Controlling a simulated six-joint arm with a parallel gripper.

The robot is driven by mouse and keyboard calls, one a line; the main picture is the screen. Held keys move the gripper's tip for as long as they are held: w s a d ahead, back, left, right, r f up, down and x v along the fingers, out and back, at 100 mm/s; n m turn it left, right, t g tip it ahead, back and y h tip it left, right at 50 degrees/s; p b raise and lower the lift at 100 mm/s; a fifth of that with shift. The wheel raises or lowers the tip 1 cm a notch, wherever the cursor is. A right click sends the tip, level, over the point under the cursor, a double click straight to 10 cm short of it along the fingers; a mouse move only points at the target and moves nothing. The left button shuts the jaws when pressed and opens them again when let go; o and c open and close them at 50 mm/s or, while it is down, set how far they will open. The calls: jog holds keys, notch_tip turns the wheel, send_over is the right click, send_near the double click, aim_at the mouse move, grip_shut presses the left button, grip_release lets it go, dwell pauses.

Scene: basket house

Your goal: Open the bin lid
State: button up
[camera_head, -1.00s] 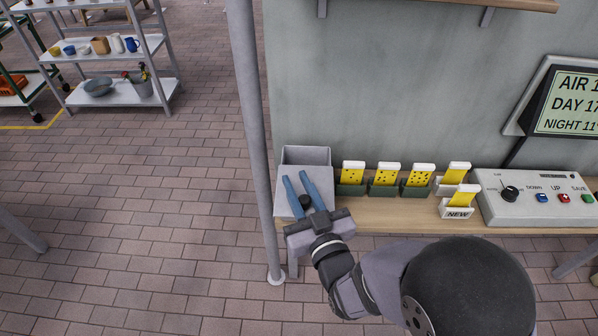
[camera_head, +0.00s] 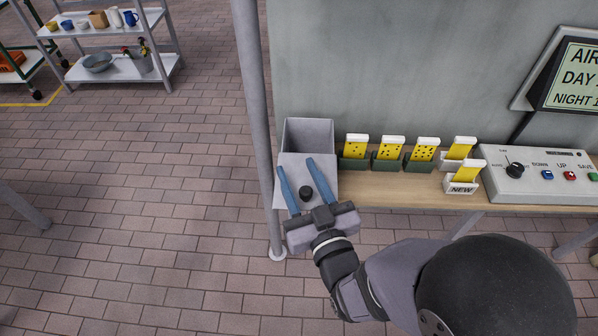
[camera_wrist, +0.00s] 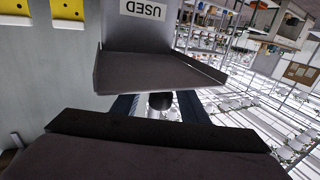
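The grey bin (camera_head: 318,128) stands at the left end of the wooden shelf. Its top opening shows dark inside. The lid (camera_head: 322,196) is a grey plate on the near side of the opening, tilted back from it, with a black knob (camera_head: 306,193). My gripper (camera_head: 296,164) has two blue fingers, spread apart, one on each side of the knob. A gap shows between knob and fingers in the head view. In the wrist view the lid (camera_wrist: 155,72) juts out below a "USED" label, and the knob (camera_wrist: 162,101) shows between the fingers (camera_wrist: 160,106).
A grey pole (camera_head: 256,120) stands just left of the bin. Yellow cards in holders (camera_head: 389,152) and a control box (camera_head: 535,175) line the wooden shelf (camera_head: 400,193) to the right.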

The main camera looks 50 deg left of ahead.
aim_at(299, 184)
jog(key=shift+r, duration=0.2)
notch_tip(299, 184, up, 10)
jog(key=shift+f, duration=0.15)
dwell(0.5)
dwell(0.4)
jog(key=w+d+f+m+t+h, duration=0.1)
jog(key=w+d+f+m+h, duration=0.3)
jog(key=w+d+f, duration=0.5)
jog(key=w+d+f+m+h, duration=0.2)
jog(key=w+d+f+h, duration=0.5)
jog(key=d, duration=0.5)
jog(key=s+d+f+m+g+h, duration=0.1)
jog(key=d+f+m+g+h, duration=0.1)
jog(key=d, duration=0.6)
jog(key=s+d+f+m+g+h, duration=0.1)
jog(key=d+f+m+h, duration=0.15)
jog(key=d, duration=0.45)
jog(key=s+d+f+m+g, duration=0.1)
jog(key=s+d+g, duration=0.1)
jog(key=s+d, duration=0.2)
jog(key=s+d+f+m+g+h, duration=0.1)
jog(key=s+d+m+g, duration=0.1)
jog(key=s+d, duration=0.3)
jog(key=shift+d+g, duration=0.4)
jog(key=shift+d, duration=0.7)
